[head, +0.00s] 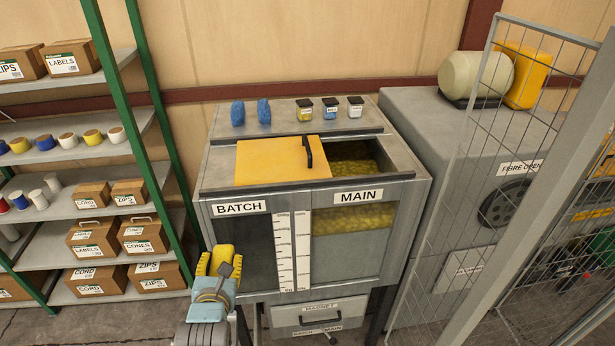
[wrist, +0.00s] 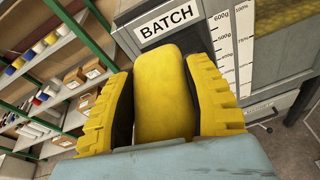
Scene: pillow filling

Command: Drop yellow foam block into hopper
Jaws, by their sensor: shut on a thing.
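The hopper (head: 222,225) is a grey cabinet with a BATCH window on the left and a MAIN window on the right. A yellow sliding lid (head: 265,160) with a black handle covers the left of its top. The right of the top, above MAIN, is open and shows yellow fill (head: 355,168). My gripper (head: 221,264) is in front of the hopper's lower left, below the top. It is shut on a yellow foam block (wrist: 163,95), which sits between both yellow ribbed fingers in the wrist view. The block's lower end is hidden by my gripper.
Two blue items (head: 251,112) and several small black-lidded jars (head: 330,108) stand on the hopper's back ledge. Shelves (head: 70,218) with cartons and spools stand at left. A mesh guard (head: 480,130) and a grey machine (head: 425,115) stand at right.

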